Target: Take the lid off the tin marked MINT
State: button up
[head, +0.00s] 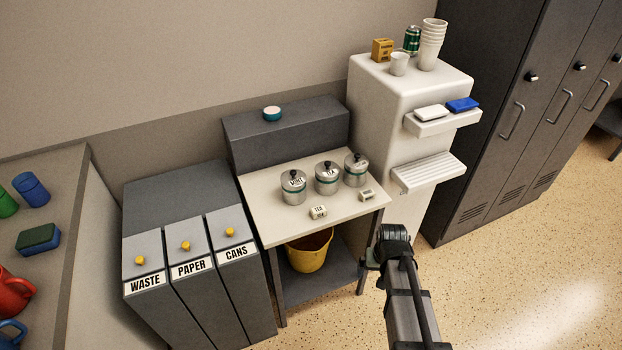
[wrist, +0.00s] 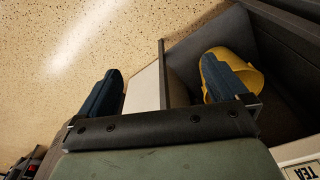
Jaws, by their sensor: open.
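The tin marked MINT (head: 293,188) stands upright on the small table (head: 270,225), leftmost of three grey metal tins with green bands, its lid on with a dark knob. The middle tin (head: 327,179) seems to read TEA; the right tin (head: 356,171) has a label too small to read. My gripper (wrist: 165,88) is open and empty in the wrist view, its two dark fingers wide apart. It is off the table's right front corner, away from the tins. No tin shows in the wrist view.
A yellow bucket (head: 308,251) stands on the shelf under the table. A teal-and-white round item (head: 272,113) sits on the raised back. A white cabinet (head: 377,105) with ledges stands right; grey bins (head: 190,235) stand left.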

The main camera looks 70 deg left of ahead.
jog(key=s+a+r+n+y, duration=0.1)
jog(key=s+a+r, duration=0.3)
jog(key=a+r, duration=0.3)
jog(key=s+a+r+n+y, duration=0.1)
jog(key=s+a+r, duration=0.3)
jog(key=a, duration=0.5)
notch_tip(320, 180, up, 21)
jog(key=n, duration=0.3)
send_over(294, 171)
notch_tip(294, 171, down, 15)
jog(key=n, duration=0.1)
jog(key=n+h, duration=0.1)
jog(key=shift+s+d+r+n+g+h, duration=0.1)
jog(key=shift+r+n+g+h, duration=0.05)
jog(key=shift+n+g+h, duration=0.2)
jog(key=shift+c, duration=0.3)
jog(key=c, duration=0.7)
